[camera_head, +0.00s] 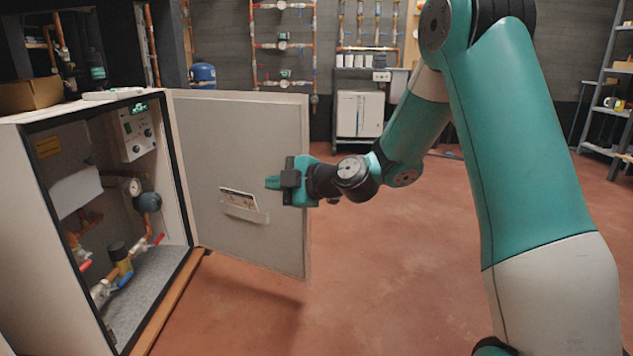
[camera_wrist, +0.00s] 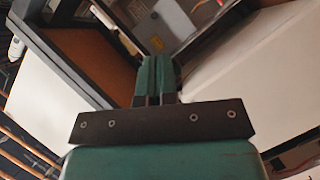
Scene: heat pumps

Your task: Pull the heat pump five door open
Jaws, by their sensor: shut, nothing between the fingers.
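The heat pump cabinet (camera_head: 45,225) stands at the left of the head view with its front open. Its door (camera_head: 255,135) is swung wide on the hinge at the cabinet's right edge, with the inner face and a small label toward the camera. My gripper (camera_head: 272,183) is in front of the door's inner face, near its free edge; I cannot tell whether it touches the door. In the wrist view my gripper's fingers (camera_wrist: 155,75) are together with nothing between them. My wrist hides part of the door's free edge.
Inside the cabinet are a control box (camera_head: 137,130), pipes and valves. A cardboard box (camera_head: 30,94) sits on or behind its top. A white cabinet (camera_head: 360,114) stands at the back wall, and shelves (camera_head: 608,105) at the right. The red floor right of the door is clear.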

